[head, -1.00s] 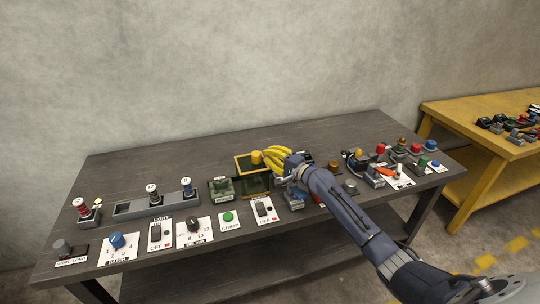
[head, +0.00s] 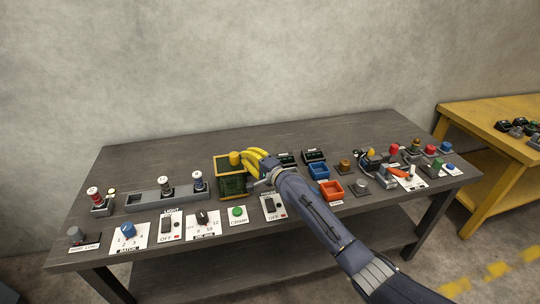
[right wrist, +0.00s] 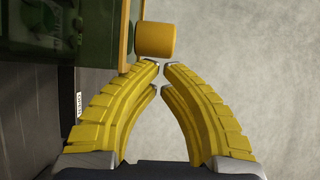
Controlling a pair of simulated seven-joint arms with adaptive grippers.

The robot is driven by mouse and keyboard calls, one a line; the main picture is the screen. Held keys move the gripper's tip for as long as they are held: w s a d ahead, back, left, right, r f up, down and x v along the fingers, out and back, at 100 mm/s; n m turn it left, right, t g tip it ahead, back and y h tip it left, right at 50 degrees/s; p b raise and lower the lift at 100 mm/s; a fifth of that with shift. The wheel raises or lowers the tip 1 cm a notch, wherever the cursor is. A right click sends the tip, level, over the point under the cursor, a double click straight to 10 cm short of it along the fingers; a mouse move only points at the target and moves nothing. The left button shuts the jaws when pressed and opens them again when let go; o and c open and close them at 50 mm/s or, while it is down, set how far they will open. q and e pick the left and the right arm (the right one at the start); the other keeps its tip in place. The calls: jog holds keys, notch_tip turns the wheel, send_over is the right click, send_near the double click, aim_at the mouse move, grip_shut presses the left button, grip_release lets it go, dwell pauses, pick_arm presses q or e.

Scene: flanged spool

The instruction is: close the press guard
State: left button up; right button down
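The press guard (head: 223,170) is a yellow-edged frame with a dark see-through panel, in the middle of the table. My left gripper is out of view.
Switches and labelled plates, including a green button (head: 237,211), line the table's front edge. A grey rail (head: 165,194) with knobs lies left. Blue (head: 318,172) and orange (head: 331,190) bins and several small parts are right. The table's back strip is clear.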

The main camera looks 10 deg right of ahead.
jog(key=shift+a, duration=0.45)
jog(key=shift+s, duration=0.1)
